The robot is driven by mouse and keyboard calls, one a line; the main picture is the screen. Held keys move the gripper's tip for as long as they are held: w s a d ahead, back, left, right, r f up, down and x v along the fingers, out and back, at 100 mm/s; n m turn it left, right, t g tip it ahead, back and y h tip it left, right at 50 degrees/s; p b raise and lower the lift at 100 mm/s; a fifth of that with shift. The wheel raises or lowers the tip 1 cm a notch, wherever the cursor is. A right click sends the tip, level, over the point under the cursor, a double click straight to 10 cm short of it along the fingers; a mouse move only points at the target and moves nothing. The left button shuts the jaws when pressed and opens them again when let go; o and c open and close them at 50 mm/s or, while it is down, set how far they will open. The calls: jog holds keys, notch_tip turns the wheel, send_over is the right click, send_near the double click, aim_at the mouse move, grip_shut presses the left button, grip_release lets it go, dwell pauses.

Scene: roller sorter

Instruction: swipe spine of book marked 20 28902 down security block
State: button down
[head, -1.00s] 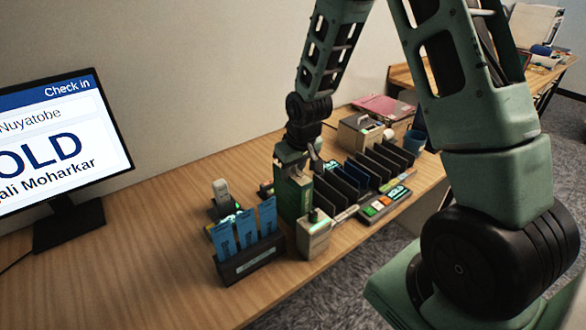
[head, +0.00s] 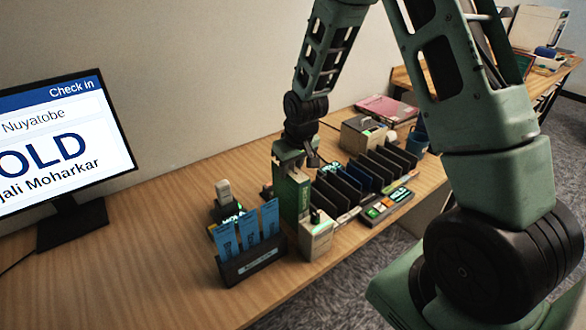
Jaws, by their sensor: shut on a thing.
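My gripper (head: 292,160) is in the middle of the head view, low over the desk, shut on a green book (head: 291,196). The book is upright, its lower end near the desk top. Its marking is too small to read. A small pale block with a dark top and a green light (head: 317,238), which looks like the security block, stands just right of the book and nearer to me. I cannot tell whether book and block touch. The gripper's fingertips are small and partly hidden by the wrist.
A dark holder (head: 252,262) with several blue cards stands in front. A scanner on a stand (head: 226,200) is to its left. A row of dark upright slots (head: 368,172) lies to the right. A monitor (head: 58,135) reads "Check in". Bare desk (head: 150,240) lies at the left.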

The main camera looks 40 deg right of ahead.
jog(key=shift+r+p, duration=4.5)
jog(key=shift+r, duration=1.5)
